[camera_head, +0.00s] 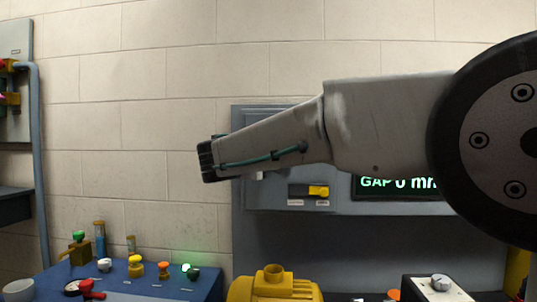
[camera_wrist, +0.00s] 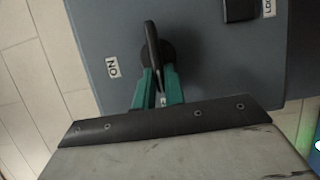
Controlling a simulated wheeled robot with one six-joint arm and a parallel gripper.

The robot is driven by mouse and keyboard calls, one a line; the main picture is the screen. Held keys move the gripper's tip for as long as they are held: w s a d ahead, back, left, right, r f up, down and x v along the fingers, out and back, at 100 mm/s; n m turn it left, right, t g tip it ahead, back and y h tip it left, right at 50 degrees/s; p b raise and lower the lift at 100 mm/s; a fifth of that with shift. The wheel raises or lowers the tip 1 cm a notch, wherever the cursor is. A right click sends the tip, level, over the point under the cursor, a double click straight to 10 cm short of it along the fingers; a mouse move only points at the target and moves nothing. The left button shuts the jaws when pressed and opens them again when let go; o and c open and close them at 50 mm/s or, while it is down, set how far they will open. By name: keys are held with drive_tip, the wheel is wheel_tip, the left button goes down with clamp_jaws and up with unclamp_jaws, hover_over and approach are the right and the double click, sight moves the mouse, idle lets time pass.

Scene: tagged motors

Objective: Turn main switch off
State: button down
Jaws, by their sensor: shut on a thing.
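The main switch is a black rotary handle (camera_wrist: 151,38) on a round base, seen in the wrist view on a grey panel (camera_wrist: 195,75). A white ON label (camera_wrist: 112,67) is to its left. The handle points nearly straight up in that view, tilted slightly left. My gripper (camera_wrist: 160,82) has its teal fingers shut on the handle's lower end.
A yellow and black selector (camera_head: 309,191) and a GAP display (camera_head: 380,183) sit below my arm. A blue bench (camera_head: 130,283) with several fittings stands lower left. A yellow motor (camera_head: 273,288) is at the bottom centre, a dial box (camera_head: 437,291) to its right.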

drive_tip(key=shift+f, duration=0.1)
drive_tip(key=c, duration=1.5)
unclamp_jaws()
drive_tip(key=v, duration=0.7)
drive_tip(key=shift+s+a, duration=0.15)
drive_tip(key=shift+s, duration=0.15)
